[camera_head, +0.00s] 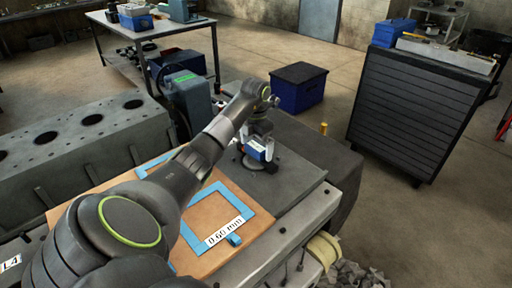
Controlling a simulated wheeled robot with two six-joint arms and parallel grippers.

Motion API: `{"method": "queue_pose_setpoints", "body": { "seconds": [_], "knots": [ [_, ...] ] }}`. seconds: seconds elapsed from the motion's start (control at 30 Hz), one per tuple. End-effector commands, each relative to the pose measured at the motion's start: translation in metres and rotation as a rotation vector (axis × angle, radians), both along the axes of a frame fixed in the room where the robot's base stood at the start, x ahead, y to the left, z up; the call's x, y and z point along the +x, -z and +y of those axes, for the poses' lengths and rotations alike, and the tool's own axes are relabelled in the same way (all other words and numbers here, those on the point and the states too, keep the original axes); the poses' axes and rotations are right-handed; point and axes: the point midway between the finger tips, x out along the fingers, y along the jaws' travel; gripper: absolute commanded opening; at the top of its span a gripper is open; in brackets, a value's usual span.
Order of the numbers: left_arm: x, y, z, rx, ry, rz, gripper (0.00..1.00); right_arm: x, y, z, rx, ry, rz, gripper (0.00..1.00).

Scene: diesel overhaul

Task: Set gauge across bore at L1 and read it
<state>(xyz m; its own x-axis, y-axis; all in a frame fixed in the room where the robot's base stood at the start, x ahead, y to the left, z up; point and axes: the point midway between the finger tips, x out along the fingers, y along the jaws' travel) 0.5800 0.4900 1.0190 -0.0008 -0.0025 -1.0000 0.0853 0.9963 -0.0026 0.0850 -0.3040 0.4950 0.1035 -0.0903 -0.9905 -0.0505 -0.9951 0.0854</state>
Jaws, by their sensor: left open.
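The engine block (80,155) lies along the left, with several dark round bores in its top face. My left arm crosses the middle of the head view. Its gripper (260,160) is open and points down over the grey plate (290,175), right of the block. A small dark round thing (247,163) shows by its fingertips; I cannot tell if it is the gauge or if they touch it. A tag reading "L4" (11,263) shows at the lower left edge. I cannot make out an L1 mark. My right gripper is not in view.
A brown board (255,226) with blue tape frames and a "0.60 mm" label (224,231) lies under my arm. A small brass-coloured cylinder (323,128) stands behind the plate. A dark drawer cabinet (415,110) stands right; a blue bin (297,92) is on the floor.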

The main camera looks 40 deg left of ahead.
Motion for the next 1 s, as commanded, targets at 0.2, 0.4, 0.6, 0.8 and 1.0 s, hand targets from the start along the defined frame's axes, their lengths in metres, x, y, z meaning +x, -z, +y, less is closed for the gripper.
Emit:
{"method": "queue_pose_setpoints", "body": {
  "seconds": [0.2,0.4,0.6,0.8,1.0],
  "knots": [
    [0.001,-0.05,0.001,0.003,0.0,-0.005,0.98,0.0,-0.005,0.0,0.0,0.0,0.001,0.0],
    [0.0,-0.079,0.0,0.001,0.0,-0.001,0.98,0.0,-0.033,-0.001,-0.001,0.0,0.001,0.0],
    [0.0,-0.104,0.0,0.001,0.0,-0.001,0.98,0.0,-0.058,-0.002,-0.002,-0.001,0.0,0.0],
    [0.0,-0.129,0.0,0.001,0.0,-0.001,0.98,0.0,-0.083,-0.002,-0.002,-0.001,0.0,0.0],
    [0.0,-0.151,0.0,0.001,0.0,-0.001,0.98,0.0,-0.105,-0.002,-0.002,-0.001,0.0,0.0]
  ]
}}
